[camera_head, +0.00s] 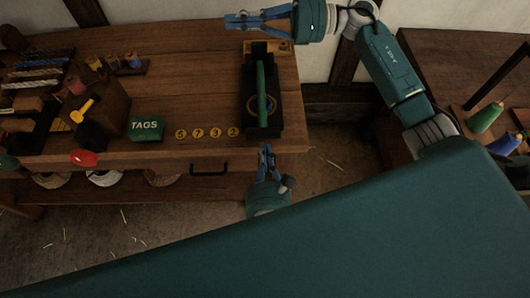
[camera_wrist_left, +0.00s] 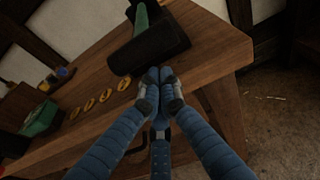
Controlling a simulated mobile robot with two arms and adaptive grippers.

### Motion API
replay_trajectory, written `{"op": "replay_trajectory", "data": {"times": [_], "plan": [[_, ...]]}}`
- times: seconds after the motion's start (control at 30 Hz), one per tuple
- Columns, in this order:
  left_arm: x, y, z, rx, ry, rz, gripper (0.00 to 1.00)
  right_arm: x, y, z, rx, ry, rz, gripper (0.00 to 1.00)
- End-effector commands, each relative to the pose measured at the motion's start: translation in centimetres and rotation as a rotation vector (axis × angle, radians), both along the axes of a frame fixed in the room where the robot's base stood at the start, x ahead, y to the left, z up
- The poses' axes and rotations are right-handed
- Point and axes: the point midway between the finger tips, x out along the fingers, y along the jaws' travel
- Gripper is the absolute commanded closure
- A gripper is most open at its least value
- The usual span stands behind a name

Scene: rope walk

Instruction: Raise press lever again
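The press (camera_head: 250,116) is a dark, long body at the right end of the wooden bench, with a long green lever (camera_head: 262,88) lying along its top. In the left wrist view the dark press (camera_wrist_left: 150,48) and part of the green lever (camera_wrist_left: 141,18) show just beyond my fingertips. My left gripper (camera_head: 266,150) is at the bench's front edge, below the near end of the press. Its fingertips (camera_wrist_left: 160,76) are together with nothing visible between them; I cannot tell whether they touch the press. My right gripper (camera_head: 236,21) is beyond the far end of the press, pointing left; its finger gap is unclear.
A green TAGS box (camera_head: 146,129) and several round numbered tokens (camera_head: 206,134) lie left of the press. A wooden block with a yellow tool (camera_head: 82,110) and a red knob (camera_head: 83,158) are further left. A second table with spools (camera_head: 485,118) stands at right.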

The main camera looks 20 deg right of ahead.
Motion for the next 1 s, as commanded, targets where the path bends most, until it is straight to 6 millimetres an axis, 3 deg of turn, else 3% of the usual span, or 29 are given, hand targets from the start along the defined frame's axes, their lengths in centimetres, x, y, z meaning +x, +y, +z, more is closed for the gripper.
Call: {"op": "replay_trajectory", "data": {"times": [0.2,0.47,0.57,0.7,1.0], "plan": [[-0.1,0.0,1.7,-0.004,0.001,0.002,1.0,0.0,0.0,0.0,0.0,0.0,0.0,1.0],[-0.1,0.0,1.9,0.0,-0.001,0.0,1.0,0.0,0.0,0.0,0.0,0.0,0.0,1.0],[-0.1,0.0,1.9,-0.001,-0.002,0.0,1.0,0.0,0.0,0.0,0.0,0.0,0.0,0.85],[-0.1,0.0,1.9,-0.001,-0.002,0.0,1.0,0.0,0.0,0.0,0.0,0.0,0.0,0.57],[0.0,0.0,2.0,-0.001,-0.003,0.001,1.0,0.0,-0.1,0.0,0.0,0.0,0.0,0.55]]}}
